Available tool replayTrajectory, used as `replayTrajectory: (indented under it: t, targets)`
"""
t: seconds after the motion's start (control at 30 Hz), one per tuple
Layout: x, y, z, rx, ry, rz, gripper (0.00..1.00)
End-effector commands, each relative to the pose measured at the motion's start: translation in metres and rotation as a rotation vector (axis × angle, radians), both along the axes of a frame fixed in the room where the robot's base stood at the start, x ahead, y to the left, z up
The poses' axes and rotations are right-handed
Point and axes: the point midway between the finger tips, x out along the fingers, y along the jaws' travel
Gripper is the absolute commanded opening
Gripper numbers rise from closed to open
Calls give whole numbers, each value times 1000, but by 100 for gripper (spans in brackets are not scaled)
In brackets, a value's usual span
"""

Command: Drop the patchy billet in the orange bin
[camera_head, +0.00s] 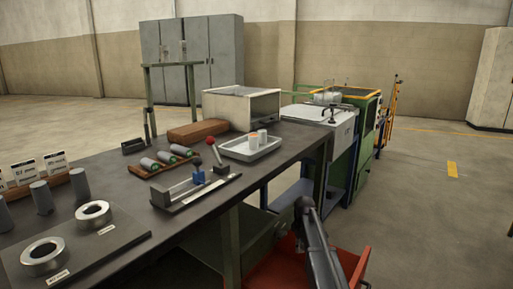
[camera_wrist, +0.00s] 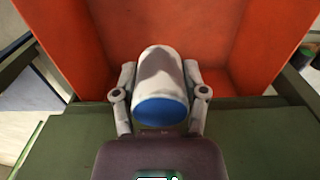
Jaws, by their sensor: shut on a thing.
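The patchy billet (camera_wrist: 160,60) is a white cylinder with grey blotches and a blue end face. My gripper (camera_wrist: 160,82) is shut on it, one finger on each side, with the blue end facing the wrist camera. In the wrist view the orange bin (camera_wrist: 258,50) fills the background behind and around the billet; its walls rise on both sides. The billet shows against the bin's inside; how deep it is cannot be told. In the head view the orange bin (camera_head: 275,272) stands low beside the workbench, partly hidden by my arm. The gripper and billet are not visible there.
The workbench (camera_head: 135,175) carries a pale tray (camera_head: 268,150) with two small cylinders, a wooden rack (camera_head: 150,170) of green-ended cylinders, a lever fixture (camera_head: 195,190) and a box furnace (camera_head: 240,106). A dark green surface (camera_wrist: 60,140) lies close below my gripper. Floor at right is open.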

Motion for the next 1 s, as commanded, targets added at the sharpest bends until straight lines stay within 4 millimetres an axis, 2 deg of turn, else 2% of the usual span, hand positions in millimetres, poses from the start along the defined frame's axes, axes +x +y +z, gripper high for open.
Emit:
replayTrajectory:
  t: [0.1, 0.4, 0.97, 1.0]
  targets:
    - [0, 0, -14, 0, 0, 0, 0]
    - [0, 0, -32, 0, 0, 0, 0]
    - [0, -1, -36, 0, 0, -1, 0]
    - [0, -1, -36, 0, 0, -1, 68]
